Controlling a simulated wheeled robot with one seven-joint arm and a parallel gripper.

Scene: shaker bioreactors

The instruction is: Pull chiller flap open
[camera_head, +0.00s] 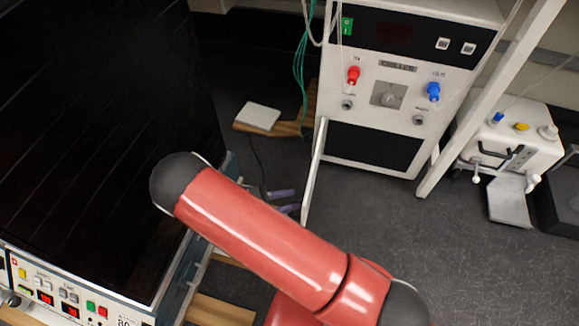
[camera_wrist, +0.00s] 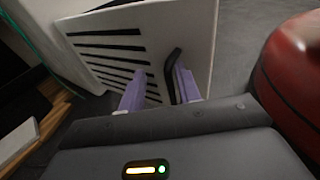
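The chiller (camera_head: 375,160) is a white cabinet with a red and a blue fitting, at the upper middle of the head view. Its flap (camera_head: 314,172) shows nearly edge-on, swung out from the front's left side, with a dark opening (camera_head: 372,148) exposed beside it. In the wrist view the flap (camera_wrist: 190,40) is a white panel with black slots and a black handle (camera_wrist: 173,62). My gripper (camera_wrist: 160,90) has purple fingers, open and apart, at the flap's slotted face. The handle lies close to the right finger; contact is unclear. In the head view my fingers (camera_head: 284,200) are left of the flap.
A large dark-walled unit with a control panel (camera_head: 75,298) fills the left. A wooden board with a pale slab (camera_head: 259,116) lies behind my arm. A white frame post (camera_head: 490,95) and a small white device (camera_head: 512,140) stand right. Grey floor (camera_head: 460,240) is clear at lower right.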

